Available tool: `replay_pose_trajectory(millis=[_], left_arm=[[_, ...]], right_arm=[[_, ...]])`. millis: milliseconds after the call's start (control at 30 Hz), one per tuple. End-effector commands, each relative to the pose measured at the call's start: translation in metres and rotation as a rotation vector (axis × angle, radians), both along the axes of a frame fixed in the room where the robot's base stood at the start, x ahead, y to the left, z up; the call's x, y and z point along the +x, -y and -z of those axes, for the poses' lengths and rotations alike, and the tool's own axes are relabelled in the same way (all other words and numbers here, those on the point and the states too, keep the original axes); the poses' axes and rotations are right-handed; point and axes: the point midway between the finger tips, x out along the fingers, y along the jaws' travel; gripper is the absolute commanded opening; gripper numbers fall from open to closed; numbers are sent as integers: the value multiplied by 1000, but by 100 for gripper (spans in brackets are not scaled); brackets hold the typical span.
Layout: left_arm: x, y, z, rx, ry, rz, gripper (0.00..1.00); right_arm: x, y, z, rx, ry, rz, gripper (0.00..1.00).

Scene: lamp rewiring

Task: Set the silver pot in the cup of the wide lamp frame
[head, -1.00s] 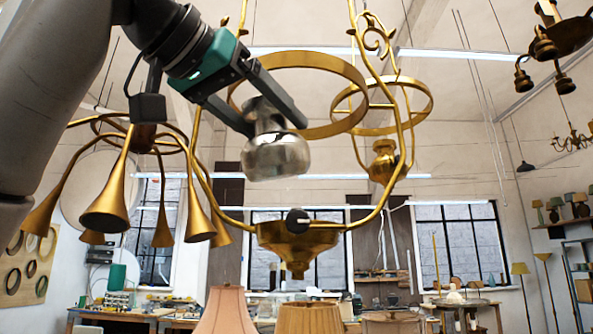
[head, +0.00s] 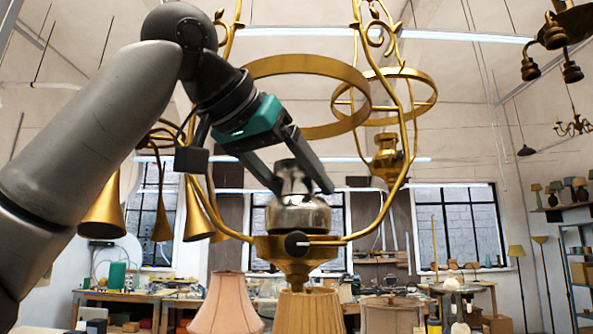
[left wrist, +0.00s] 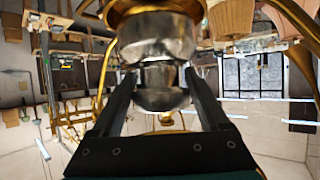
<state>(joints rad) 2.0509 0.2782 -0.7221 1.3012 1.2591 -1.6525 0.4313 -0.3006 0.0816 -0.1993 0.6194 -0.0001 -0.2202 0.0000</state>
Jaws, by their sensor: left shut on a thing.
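The silver pot (head: 298,217) has a round, shiny body and a narrower neck, and stands about upright. My left gripper (head: 303,189) is shut on its neck from above. The wide lamp frame (head: 398,190) is a brass hanging frame with a big ring on top and curved side arms. Its cup (head: 297,250) is directly under the pot. The pot's underside is at the cup's rim and hidden by it; I cannot tell if it is fully seated. The left wrist view shows the pot (left wrist: 158,38) between both fingers, with brass beyond it. My right gripper is not in view.
The frame's brass ring (head: 312,67) is above and behind my gripper. A smaller brass lamp (head: 386,160) hangs behind on the right. A horn-armed chandelier (head: 104,212) hangs on the left, partly behind my arm. Lampshades (head: 226,304) stand below the cup.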

Motion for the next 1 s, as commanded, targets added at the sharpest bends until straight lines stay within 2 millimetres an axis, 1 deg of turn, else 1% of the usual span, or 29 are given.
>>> replay_pose_trajectory(millis=[33,100,200,533,667,700,867,1000], left_arm=[[1,1,-5,14,-20,0,0],[2,0,7,10,-15,0,0],[1,0,14,10,-13,0,0],[1,1,16,7,-13,0,0],[1,1,20,7,-13,0,0],[1,1,20,10,-15,0,81],[1,1,19,10,-15,0,99],[1,1,19,9,-14,0,100]], right_arm=[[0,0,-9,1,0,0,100],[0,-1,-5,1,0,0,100],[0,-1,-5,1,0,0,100],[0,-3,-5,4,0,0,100],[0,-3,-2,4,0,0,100],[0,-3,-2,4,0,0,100],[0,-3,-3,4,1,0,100],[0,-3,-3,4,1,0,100]])
